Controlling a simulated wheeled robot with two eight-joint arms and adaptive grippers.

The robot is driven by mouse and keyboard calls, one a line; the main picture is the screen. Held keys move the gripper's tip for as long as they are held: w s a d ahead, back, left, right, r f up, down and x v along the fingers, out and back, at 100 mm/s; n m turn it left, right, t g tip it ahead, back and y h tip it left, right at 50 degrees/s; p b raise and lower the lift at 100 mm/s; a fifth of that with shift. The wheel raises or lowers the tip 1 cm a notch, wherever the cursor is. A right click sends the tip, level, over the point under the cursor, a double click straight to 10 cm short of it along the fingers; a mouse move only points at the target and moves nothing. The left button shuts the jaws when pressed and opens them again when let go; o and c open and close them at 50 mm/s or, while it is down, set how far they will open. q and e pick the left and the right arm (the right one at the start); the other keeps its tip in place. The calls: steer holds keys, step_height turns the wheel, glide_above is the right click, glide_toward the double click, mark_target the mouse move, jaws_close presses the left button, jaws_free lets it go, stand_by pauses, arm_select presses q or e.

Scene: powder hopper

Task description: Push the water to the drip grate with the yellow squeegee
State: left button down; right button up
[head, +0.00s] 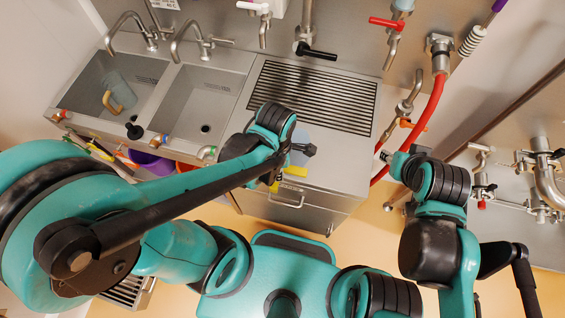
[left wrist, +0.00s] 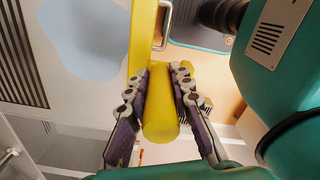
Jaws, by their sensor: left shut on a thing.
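My left gripper (head: 272,176) is shut on the yellow squeegee (head: 297,171) at the counter's front edge. In the left wrist view the fingers of this gripper (left wrist: 165,80) sit on both sides of the thick yellow squeegee handle (left wrist: 160,118). A long yellow part runs along the counter edge beyond it. The water (head: 298,147) is a pale blue patch on the steel counter, partly hidden by my arm; it also shows in the left wrist view (left wrist: 85,35), beside the squeegee. The drip grate (head: 318,92) lies behind the water. My right gripper (head: 385,156) is away at the right; its fingers are unclear.
Two sinks (head: 200,105) are left of the grate, one holding a clear jug (head: 120,92). A red hose (head: 428,115) hangs right of the counter. Taps line the back wall. A drawer handle (head: 286,202) is on the counter's front.

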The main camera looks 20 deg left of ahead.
arm_select(q)
steer(key=shift+d+f+b, duration=0.1)
steer(key=shift+f+b, duration=0.25)
steer(key=shift+f, duration=0.15)
step_height(320, 180, down, 4)
steer(key=f+b, duration=0.1)
steer(key=b, duration=0.3)
steer(key=w, duration=0.6)
steer(key=w+b, duration=0.1)
steer(key=w, duration=0.6)
steer(key=w+r, duration=0.1)
steer(key=w, duration=0.5)
steer(key=shift+w, duration=0.3)
steer(key=shift+s+r+p, duration=0.1)
steer(key=shift+r+p, duration=1.7)
steer(key=shift+r, duration=0.95)
